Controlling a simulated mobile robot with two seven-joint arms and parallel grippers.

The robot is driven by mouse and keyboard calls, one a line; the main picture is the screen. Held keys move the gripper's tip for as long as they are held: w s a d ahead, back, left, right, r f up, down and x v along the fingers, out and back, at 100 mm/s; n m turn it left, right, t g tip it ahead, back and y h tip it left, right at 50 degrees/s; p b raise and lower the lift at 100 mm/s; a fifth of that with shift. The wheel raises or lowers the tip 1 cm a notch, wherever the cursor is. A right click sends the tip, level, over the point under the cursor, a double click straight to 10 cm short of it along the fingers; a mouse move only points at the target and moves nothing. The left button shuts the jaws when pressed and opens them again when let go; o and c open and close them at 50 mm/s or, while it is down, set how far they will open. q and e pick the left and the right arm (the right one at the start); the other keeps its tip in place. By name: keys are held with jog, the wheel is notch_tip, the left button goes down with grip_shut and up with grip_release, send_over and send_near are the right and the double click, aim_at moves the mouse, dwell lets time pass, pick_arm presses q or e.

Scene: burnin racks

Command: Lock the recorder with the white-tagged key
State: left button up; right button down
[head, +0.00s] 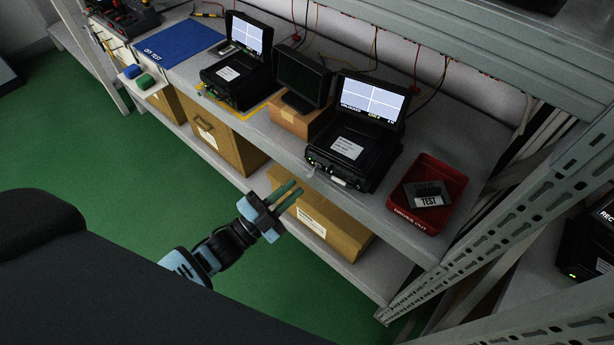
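A black recorder (350,150) with a lit screen (371,98) stands on the shelf right of centre. A small white piece (338,181) shows at its lower front edge and looks like the white tag; the key itself is too small to make out. A second black recorder (236,80) with a lit screen stands further left. My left gripper (297,188) is in front of the shelf, below and left of the nearer recorder's front. Its two green fingers are apart with nothing visible between them. My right gripper is not in view.
A red tray (453,213) holding dark items with a "TEST" label sits right of the recorder. A dark monitor (303,75) stands on a cardboard box between the recorders. A blue mat (184,40) lies at left. Cardboard boxes (334,228) fill the lower shelf; a metal upright (500,225) stands at right.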

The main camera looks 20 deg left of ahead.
pick_arm(q)
jog(key=x, duration=0.5)
jog(key=shift+f, duration=0.1)
grip_shut()
